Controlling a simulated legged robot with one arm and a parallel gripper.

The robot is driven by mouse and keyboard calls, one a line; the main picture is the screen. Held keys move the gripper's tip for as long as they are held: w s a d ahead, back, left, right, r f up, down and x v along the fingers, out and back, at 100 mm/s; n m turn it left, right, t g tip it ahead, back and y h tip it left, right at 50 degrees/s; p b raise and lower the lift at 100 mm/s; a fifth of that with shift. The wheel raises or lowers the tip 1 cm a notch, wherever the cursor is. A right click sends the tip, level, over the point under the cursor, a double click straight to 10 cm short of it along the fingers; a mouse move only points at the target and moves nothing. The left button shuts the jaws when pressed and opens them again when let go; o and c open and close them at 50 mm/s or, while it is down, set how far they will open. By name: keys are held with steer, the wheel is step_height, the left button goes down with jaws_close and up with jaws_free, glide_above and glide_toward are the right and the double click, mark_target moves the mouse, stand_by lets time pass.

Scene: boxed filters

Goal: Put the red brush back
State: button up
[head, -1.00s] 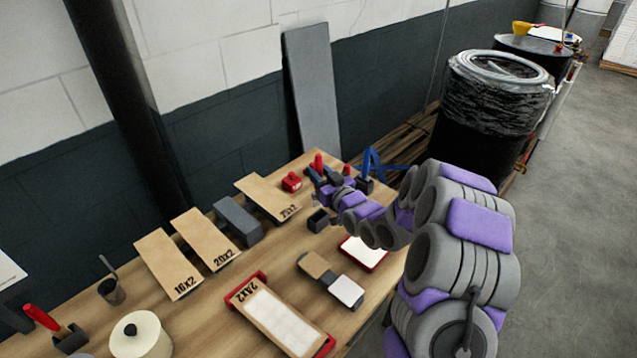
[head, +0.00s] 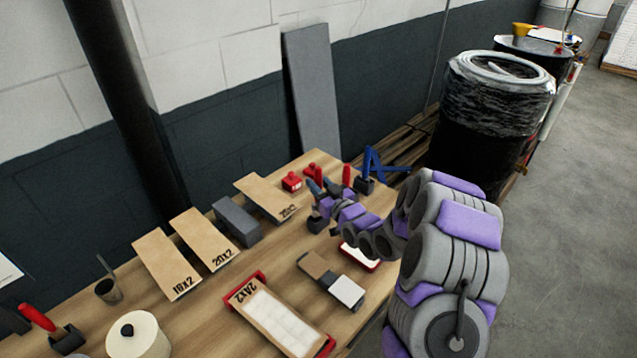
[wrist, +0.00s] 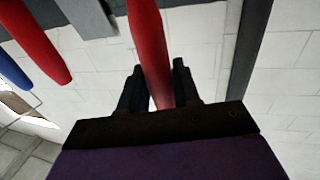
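The red brush handle (wrist: 148,45) stands between the two dark fingers of my gripper (wrist: 158,85) in the wrist view. The fingers appear closed on it from both sides; its far end is out of frame. In the head view my gripper (head: 322,192) is low over the back right of the bench, above a small black holder (head: 317,224). The fingers and brush are too small there to tell contact. A second red handle (head: 346,175) stands to the right; a red handle also shows at left in the wrist view (wrist: 35,40).
A red box (head: 291,181) and a blue stand (head: 375,166) are close to my gripper. Boxed filters (head: 167,262) and a grey block (head: 237,221) lie along the bench. A red-framed filter (head: 280,315) lies in front. Another red handle (head: 37,317) is at lower left.

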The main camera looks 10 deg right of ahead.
steer(key=o, duration=0.5)
steer(key=shift+r, duration=0.25)
steer(key=v, duration=0.4)
steer(key=p+v, duration=0.1)
steer(key=v, duration=0.3)
steer(key=p+v, duration=0.1)
steer(key=v, duration=0.3)
steer(key=shift+r, duration=0.25)
